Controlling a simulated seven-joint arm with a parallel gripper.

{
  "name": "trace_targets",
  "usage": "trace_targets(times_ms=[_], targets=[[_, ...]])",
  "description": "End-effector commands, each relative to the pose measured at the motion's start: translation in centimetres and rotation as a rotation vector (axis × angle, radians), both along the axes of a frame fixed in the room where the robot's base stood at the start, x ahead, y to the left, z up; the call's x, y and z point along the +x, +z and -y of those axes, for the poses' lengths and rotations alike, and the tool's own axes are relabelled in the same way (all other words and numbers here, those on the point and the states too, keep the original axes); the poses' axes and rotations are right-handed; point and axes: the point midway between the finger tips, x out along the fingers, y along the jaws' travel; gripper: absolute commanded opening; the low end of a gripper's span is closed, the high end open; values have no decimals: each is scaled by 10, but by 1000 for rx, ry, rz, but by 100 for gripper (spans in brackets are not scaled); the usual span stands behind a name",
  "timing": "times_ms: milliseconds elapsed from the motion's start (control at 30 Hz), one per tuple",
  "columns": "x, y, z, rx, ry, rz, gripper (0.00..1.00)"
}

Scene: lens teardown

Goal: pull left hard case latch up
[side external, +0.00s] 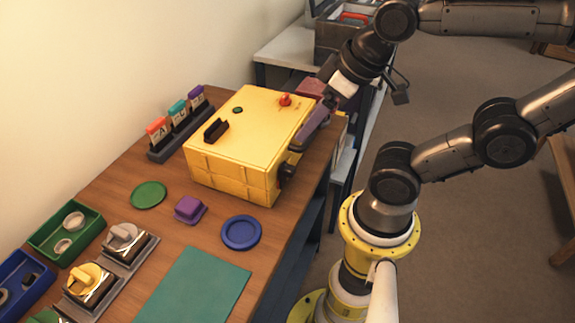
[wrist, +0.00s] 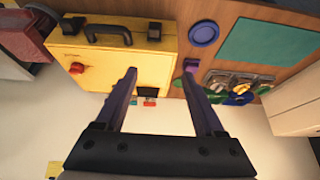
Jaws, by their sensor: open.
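The yellow hard case (side external: 235,132) stands shut on the wooden table. In the wrist view its front face carries a black handle (wrist: 108,30) between two dark latches, one (wrist: 155,33) nearer the blue disc and one (wrist: 76,22) at the far end. In the side view the near-end latch (side external: 287,174) shows at the case's front corner, and my arm hides most of the handle. My gripper (wrist: 160,70) is open and empty. Its purple fingers are at the case's front side in the side view, close to the latch; contact cannot be told.
A red knob (side external: 286,99) and a black bracket (side external: 216,130) stand on the case top. A rack with coloured cards (side external: 178,136) stands behind it. A purple block (side external: 189,209), green disc (side external: 148,195), blue disc (side external: 241,232), teal mat (side external: 195,290) and parts trays lie nearer the camera.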

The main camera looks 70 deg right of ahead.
Motion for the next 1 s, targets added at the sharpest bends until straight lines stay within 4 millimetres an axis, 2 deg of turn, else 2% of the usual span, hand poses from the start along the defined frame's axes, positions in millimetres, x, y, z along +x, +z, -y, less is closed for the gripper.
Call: trace_targets(times_ms=[267,300,467,667,833,1000], targets=[[0,0,0,0,0,0,71],[0,0,0,0,1,-1,63],[-3,7,0,-9,18,-50,62],[20,14,5,-16,26,-280,62],[43,7,11,-7,15,-437,62],[52,-5,15,-1,2,-493,62]])
